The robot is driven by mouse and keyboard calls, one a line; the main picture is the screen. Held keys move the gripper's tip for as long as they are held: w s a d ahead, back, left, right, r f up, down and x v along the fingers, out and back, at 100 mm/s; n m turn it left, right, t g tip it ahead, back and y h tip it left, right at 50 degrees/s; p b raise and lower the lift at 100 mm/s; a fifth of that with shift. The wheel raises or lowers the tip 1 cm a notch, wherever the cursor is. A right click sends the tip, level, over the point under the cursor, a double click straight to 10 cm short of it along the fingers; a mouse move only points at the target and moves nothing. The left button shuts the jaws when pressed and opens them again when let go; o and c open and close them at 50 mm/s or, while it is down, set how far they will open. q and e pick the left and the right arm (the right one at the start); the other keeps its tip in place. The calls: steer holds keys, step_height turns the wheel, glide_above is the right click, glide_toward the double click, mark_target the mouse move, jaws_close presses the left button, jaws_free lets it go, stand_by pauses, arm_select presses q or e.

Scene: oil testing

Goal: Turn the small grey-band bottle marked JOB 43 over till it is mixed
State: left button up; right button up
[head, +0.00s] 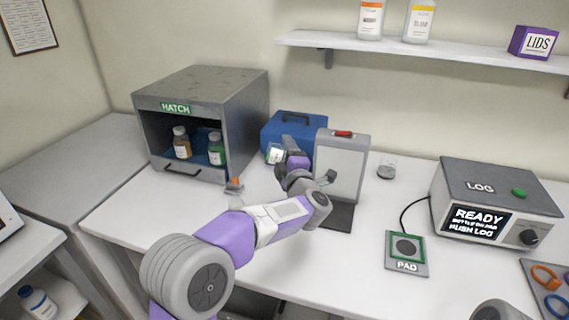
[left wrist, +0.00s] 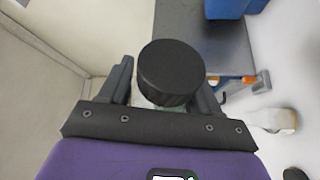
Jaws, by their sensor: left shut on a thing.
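My left gripper (head: 284,151) is shut on a small bottle (head: 274,154) in front of the blue case. In the left wrist view its round black cap (left wrist: 170,72) shows between the two fingers of the left gripper (left wrist: 164,92). The bottle is held clear of the table in the head view. Only a small pale, partly green piece of it shows there; its band and job mark cannot be read. My right gripper is not in view.
The open hatch box (head: 235,92) holds a brown bottle (head: 182,143) and a green-labelled bottle (head: 216,149). A blue case (head: 271,127) and an upright grey panel (head: 343,160) stand close to my gripper. The pad (head: 407,266) and LOG box (head: 497,187) are at right.

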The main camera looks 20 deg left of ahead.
arm_select(q)
steer(key=shift+r, duration=0.1)
steer(key=n+g, duration=0.1)
steer(key=n, duration=0.3)
steer(key=shift+h, duration=0.3)
steer(key=shift+n+g+h, duration=0.5)
steer(key=shift+n, duration=0.7)
steer(key=shift+a+n+g+h, duration=0.1)
steer(key=shift+n+g+h, duration=0.3)
steer(key=shift+n, duration=0.7)
steer(key=n+h, duration=0.1)
steer(key=n, duration=0.1)
steer(key=shift+n+h, duration=0.3)
steer(key=shift+h, duration=0.1)
steer(key=shift+n, duration=0.3)
